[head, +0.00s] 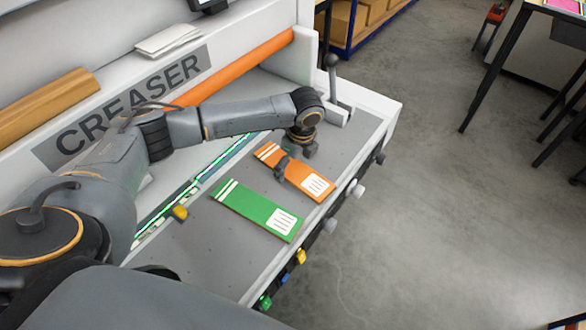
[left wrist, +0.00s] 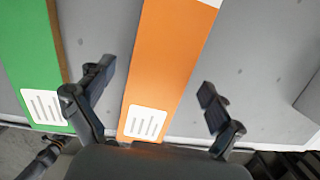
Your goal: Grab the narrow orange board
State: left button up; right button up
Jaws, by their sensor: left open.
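The narrow orange board (head: 301,181) lies on the grey bed of the creaser, with white stripes at its far end and a white label at its near end. In the left wrist view the orange board (left wrist: 168,60) runs up the middle of the picture. My left gripper (left wrist: 155,80) is open, with one finger on each side of the board and grey bed showing between board and fingers. In the head view my left gripper (head: 284,170) is over the board, partly hidden by its own wrist.
A wider green board (head: 246,205) lies just left of the orange one; it also shows in the left wrist view (left wrist: 28,55). A lever (head: 332,85) stands at the bed's far end. Coloured knobs line the bed's right edge.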

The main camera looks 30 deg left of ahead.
pick_arm(q)
jog(key=c, duration=1.2)
jog(key=shift+c, duration=0.2)
jog(key=shift+r, duration=0.15)
